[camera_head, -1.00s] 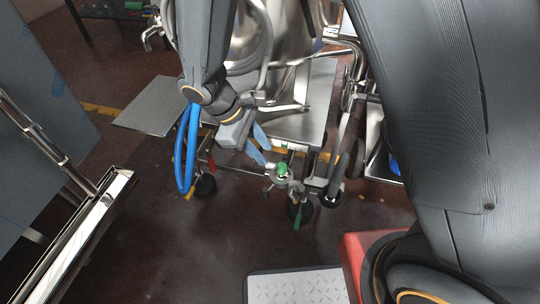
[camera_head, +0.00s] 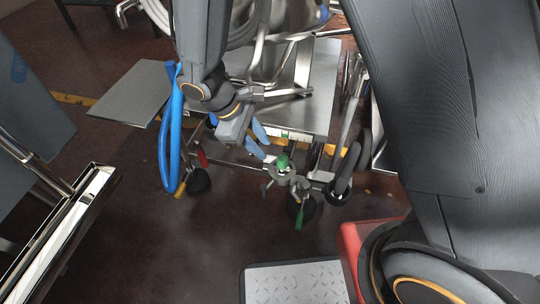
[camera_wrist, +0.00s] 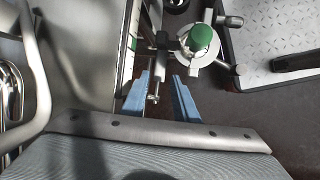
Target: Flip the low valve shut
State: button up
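Low on the machine, a valve body with a green cap (camera_head: 283,161) shows in the head view, with a green-tipped lever (camera_head: 299,217) hanging below it. I cannot tell for sure which part is the low valve. In the wrist view the green cap (camera_wrist: 201,37) sits on a round metal body just beyond my fingers. A small metal T-shaped piece (camera_wrist: 154,97) shows between the fingers, and its depth is unclear. My gripper (camera_head: 265,150) has two blue fingers, apart and seemingly empty, to the upper left of the cap. The gripper also fills the lower wrist view (camera_wrist: 162,95).
A steel table (camera_head: 318,85) stands behind the valve, with a flat grey shelf (camera_head: 128,93) at its left. Red (camera_head: 202,158) and yellow (camera_head: 181,189) handles hang left of the valve near a caster. A tread-plate platform (camera_head: 295,284) lies in front. Dark floor between is clear.

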aim_at(272, 158)
jog(key=b+x, duration=0.2)
jog(key=x, duration=0.4)
jog(key=shift+d+f, duration=0.1)
jog(key=shift+f, duration=0.05)
grip_shut()
